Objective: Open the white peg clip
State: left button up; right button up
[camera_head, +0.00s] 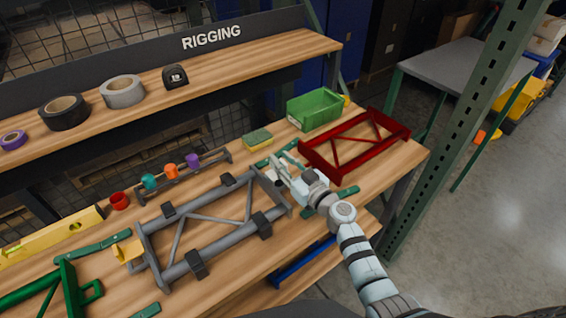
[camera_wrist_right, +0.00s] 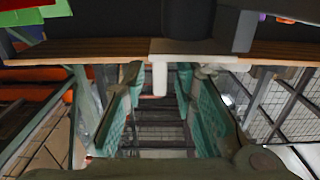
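The white peg clip (camera_wrist_right: 160,78) shows in the right wrist view as a pale bar with a short stub. It lies between the teal finger pads of my right gripper (camera_wrist_right: 161,100), with gaps on both sides. In the head view, the right gripper (camera_head: 284,170) is at the right end of the grey strapped frame (camera_head: 205,239), beside the white clip (camera_head: 269,175). The gripper partly hides the clip there. The right fingers are apart and hold nothing. My left gripper is not in view.
A yellow clip (camera_head: 128,252) is at the frame's left end. A red frame (camera_head: 340,148) lies right of the gripper, with a green bin (camera_head: 315,110) behind. A sponge (camera_head: 257,138) and a rack of coloured cups (camera_head: 190,172) stand behind the grey frame. A shelf runs across the back.

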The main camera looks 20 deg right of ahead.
grip_shut()
jog(key=shift+r, duration=0.1)
